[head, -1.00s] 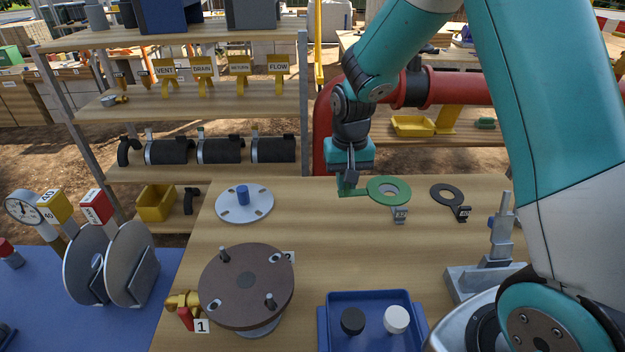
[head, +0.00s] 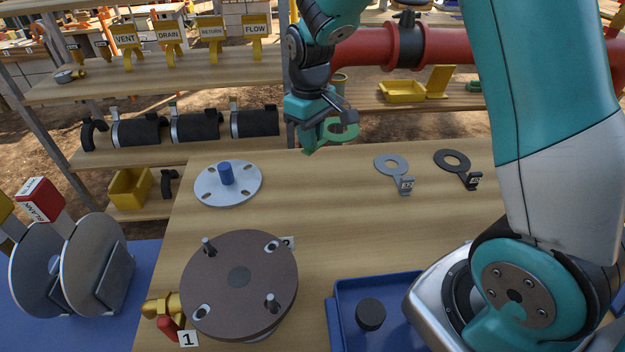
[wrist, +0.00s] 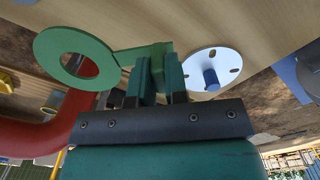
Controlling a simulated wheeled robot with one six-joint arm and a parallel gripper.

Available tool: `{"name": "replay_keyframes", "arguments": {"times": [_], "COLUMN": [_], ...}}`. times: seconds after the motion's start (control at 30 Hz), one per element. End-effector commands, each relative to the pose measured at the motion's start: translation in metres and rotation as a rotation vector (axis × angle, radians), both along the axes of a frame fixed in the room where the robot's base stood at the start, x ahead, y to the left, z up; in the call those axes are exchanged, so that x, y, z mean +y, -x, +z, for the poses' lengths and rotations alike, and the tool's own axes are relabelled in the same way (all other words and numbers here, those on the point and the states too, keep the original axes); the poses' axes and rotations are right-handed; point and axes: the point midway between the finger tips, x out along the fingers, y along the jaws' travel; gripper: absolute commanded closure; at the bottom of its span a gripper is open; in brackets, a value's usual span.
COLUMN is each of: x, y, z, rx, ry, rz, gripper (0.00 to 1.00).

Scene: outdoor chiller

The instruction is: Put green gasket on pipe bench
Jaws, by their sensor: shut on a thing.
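The green gasket (head: 343,133) is a flat ring with a tab, held in the air above the back edge of the wooden bench (head: 330,200). My gripper (head: 315,138) is shut on its tab. In the wrist view the green gasket (wrist: 73,44) extends to the left of the fingers (wrist: 160,75), its ring clear of them. The red pipe (head: 375,46) runs behind the bench; in the wrist view the red pipe (wrist: 45,135) shows below the ring. I cannot tell which surface is the pipe bench.
A grey gasket (head: 391,162) and a black gasket (head: 452,160) lie at the bench's back right. A white flange with a blue plug (head: 228,184) lies left, with a brown disc (head: 238,285) in front. A blue tray (head: 345,290) stands at the front. The bench's middle is clear.

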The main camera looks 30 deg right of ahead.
Motion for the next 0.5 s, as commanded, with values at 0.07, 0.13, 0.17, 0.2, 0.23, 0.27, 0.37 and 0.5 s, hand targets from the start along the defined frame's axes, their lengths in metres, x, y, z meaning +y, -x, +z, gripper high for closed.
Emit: {"name": "replay_keyframes", "arguments": {"times": [0.07, 0.13, 0.17, 0.2, 0.23, 0.27, 0.37, 0.5], "x": [0.0, 0.0, 0.0, 0.0, 0.0, 0.0, 0.001, 0.001], "y": [0.001, 0.001, 0.001, 0.001, 0.001, 0.001, 0.0, 0.0], "z": [-0.023, -0.043, -0.05, -0.059, -0.066, -0.071, -0.085, -0.096], "rx": [0.007, 0.008, 0.006, 0.005, 0.005, 0.003, 0.001, 0.001], "ry": [0.001, 0.0, 0.0, 0.0, 0.0, 0.0, 0.0, 0.0], "rz": [-0.001, -0.001, -0.001, -0.001, -0.001, -0.001, -0.001, -0.001], "gripper": [1.0, 1.0, 1.0, 1.0, 1.0, 1.0, 1.0, 1.0]}}
